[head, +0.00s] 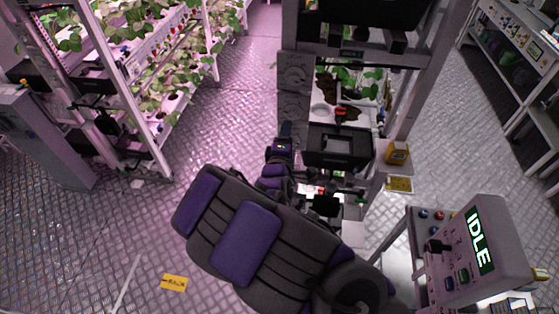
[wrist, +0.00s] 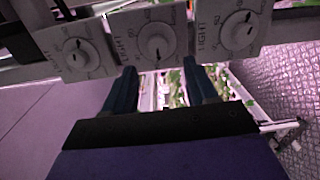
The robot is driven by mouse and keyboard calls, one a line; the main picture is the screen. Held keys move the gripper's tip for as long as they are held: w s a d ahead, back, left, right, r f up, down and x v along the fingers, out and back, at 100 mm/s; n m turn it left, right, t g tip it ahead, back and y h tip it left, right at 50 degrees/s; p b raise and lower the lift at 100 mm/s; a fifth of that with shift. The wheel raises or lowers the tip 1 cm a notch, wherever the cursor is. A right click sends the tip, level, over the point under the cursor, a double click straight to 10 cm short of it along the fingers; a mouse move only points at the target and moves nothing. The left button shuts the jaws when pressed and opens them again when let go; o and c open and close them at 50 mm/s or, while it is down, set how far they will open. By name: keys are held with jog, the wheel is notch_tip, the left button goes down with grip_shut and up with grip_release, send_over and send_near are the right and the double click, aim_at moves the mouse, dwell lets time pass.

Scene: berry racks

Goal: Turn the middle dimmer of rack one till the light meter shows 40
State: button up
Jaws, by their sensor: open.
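Three white dimmer plates marked LIGHT show in a row at the top of the wrist view, each with a round pale knob. The middle dimmer (wrist: 156,42) sits between the left dimmer (wrist: 76,48) and the right dimmer (wrist: 238,30). My gripper (wrist: 161,76) is open and empty, its two blue fingers apart just below the middle dimmer in the picture. I cannot tell whether a finger touches the plate. In the head view my arm reaches toward the rack (head: 418,95). A small yellow device (head: 397,152) is on the rack's post; I cannot tell whether it is the light meter, and no reading is legible.
A planted rack (head: 140,75) stands at the left. A console (head: 485,245) showing IDLE is at the lower right, close to my arm. Shelving (head: 520,75) stands at the far right. The metal floor (head: 225,110) between the racks is clear. A yellow tag (head: 174,282) lies on it.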

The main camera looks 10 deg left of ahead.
jog(key=s+p, duration=0.8)
jog(key=s, duration=0.2)
jog(key=shift+s+a, duration=0.15)
jog(key=shift+a, duration=0.25)
